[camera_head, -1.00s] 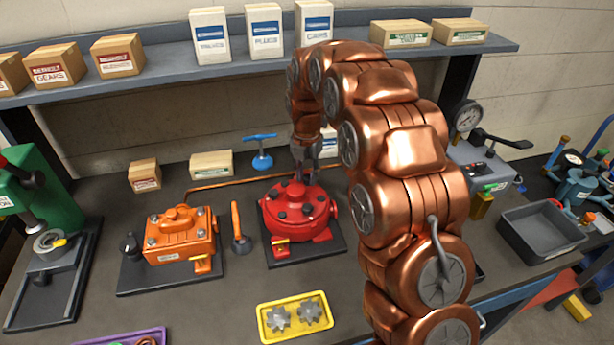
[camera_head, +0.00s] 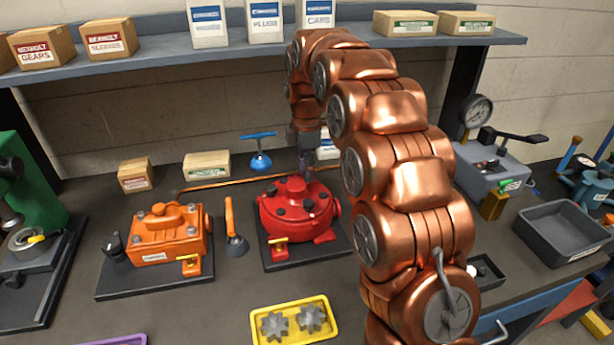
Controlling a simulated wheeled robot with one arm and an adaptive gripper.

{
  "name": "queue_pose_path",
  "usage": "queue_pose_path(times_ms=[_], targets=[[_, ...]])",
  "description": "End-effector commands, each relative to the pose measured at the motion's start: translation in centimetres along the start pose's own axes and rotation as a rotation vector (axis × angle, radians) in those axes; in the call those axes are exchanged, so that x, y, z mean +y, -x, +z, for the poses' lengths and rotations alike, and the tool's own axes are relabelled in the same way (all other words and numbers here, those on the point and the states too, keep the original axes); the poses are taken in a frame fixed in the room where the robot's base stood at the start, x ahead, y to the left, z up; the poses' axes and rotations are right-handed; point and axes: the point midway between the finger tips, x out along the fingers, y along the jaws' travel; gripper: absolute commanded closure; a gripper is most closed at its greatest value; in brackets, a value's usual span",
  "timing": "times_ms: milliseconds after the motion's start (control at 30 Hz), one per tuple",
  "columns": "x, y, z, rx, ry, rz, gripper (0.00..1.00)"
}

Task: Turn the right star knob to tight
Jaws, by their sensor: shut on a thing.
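The red round motor housing (camera_head: 286,222) sits on a black base plate, with several dark star knobs around its domed lid. One dark knob (camera_head: 279,211) shows at the lid's front left and another (camera_head: 307,205) at its front right. My gripper (camera_head: 309,177) points down at the lid's back right edge. Its fingers are shut on what looks like the right star knob there. The fingers and my arm largely hide that knob, so its turn position cannot be read.
An orange motor (camera_head: 168,240) and an upright orange-handled tool (camera_head: 232,226) stand to the left. A blue T-handle (camera_head: 260,153) is behind. A yellow tray (camera_head: 262,331) with gears lies in front. A grey bin (camera_head: 562,231) is at right.

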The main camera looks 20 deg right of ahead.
Motion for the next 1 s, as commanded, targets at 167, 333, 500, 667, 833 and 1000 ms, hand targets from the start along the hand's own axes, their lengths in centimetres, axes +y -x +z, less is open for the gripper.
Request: queue_pose_path(times_ms=[167, 333, 500, 667, 833, 1000], targets=[[0.15, -0.09, 0.05, 0.0, -0.166, 0.004, 1.0], [0.25, -0.07, 0.06, 0.0, -0.327, 0.004, 1.0], [0.26, -0.03, 0.09, -0.001, -0.489, 0.002, 1.0], [0.34, 0.07, 0.12, 0.0, -0.64, 0.002, 1.0], [0.44, 0.13, 0.16, 0.003, -0.802, 0.004, 1.0], [0.46, 0.14, 0.21, 0.003, -0.964, 0.002, 1.0]])
